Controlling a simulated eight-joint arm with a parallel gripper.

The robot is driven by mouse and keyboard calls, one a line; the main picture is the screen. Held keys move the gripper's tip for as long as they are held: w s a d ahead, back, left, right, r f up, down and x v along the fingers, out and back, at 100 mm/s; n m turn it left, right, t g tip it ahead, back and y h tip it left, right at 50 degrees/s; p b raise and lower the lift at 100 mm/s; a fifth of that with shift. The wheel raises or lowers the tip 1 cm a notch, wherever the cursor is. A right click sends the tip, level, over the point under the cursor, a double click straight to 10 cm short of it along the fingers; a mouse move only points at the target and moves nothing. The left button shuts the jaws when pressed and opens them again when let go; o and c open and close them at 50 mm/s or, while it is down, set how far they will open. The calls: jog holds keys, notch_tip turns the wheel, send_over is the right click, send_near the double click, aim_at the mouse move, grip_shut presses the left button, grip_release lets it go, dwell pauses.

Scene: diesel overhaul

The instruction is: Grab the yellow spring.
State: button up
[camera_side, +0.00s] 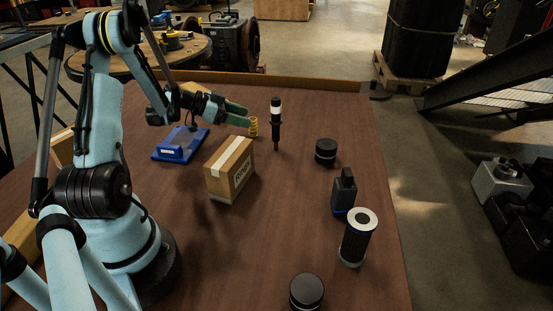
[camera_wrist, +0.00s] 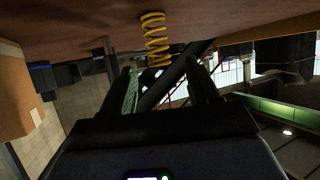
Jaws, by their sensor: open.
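The yellow spring (camera_side: 253,127) stands upright on the brown table in the side view, just past the tips of my gripper (camera_side: 246,116). My gripper has green fingers and reaches low over the table from the left. In the wrist view the picture is upside down, and the spring (camera_wrist: 154,38) shows at the top centre, ahead of the two spread fingers (camera_wrist: 165,85). The gripper is open and nothing is seen between its fingers. Whether a finger touches the spring cannot be told.
A black injector-like part with a white band (camera_side: 276,124) stands just right of the spring. Black round parts (camera_side: 326,151), a dark blue bottle (camera_side: 343,192) and a filter (camera_side: 357,238) stand right.

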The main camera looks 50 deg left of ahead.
aim_at(258, 135)
jog(key=x, duration=0.6)
jog(key=shift+r, duration=0.1)
jog(key=c, duration=1)
jog(key=shift+c, duration=0.2)
